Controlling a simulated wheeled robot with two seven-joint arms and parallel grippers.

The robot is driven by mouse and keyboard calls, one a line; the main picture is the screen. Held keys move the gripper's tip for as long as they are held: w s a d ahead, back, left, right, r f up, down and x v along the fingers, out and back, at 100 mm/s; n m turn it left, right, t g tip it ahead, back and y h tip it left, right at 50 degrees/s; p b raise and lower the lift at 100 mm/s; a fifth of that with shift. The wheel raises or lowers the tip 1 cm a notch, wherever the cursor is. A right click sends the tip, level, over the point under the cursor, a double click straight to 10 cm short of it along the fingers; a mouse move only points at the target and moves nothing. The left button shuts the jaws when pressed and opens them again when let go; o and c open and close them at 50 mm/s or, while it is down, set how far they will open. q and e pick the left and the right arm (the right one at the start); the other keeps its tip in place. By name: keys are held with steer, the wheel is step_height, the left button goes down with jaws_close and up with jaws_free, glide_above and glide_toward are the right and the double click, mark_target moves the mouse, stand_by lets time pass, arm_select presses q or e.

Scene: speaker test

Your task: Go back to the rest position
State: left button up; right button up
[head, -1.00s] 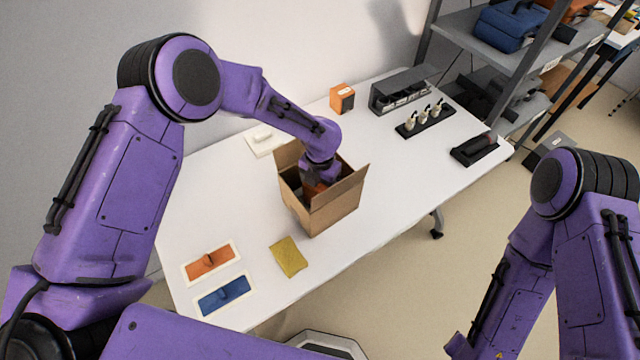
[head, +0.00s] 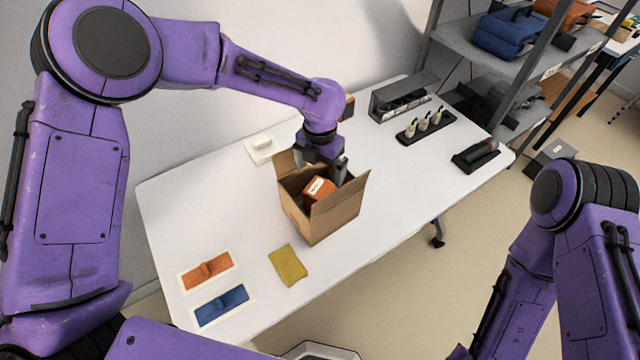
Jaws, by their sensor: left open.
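My left gripper (head: 323,172) is open and points down over the open cardboard box (head: 335,213) on the white table. One grey finger shows near the box's back right inside; the other is hard to make out. An orange speaker (head: 317,190) with a pale label lies inside the box, below and apart from the gripper as far as I can tell. My right arm stands at the right edge of the view, and its gripper is out of frame.
A second orange speaker (head: 348,107) is partly hidden behind my left arm. A grey rack (head: 404,96), a black holder with pale pieces (head: 427,126) and a black tray (head: 475,156) stand at the right. A yellow cloth (head: 288,265), orange pad (head: 207,270) and blue pad (head: 222,305) lie in front.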

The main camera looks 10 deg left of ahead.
arm_select(q)
steer(key=shift+r, duration=0.9)
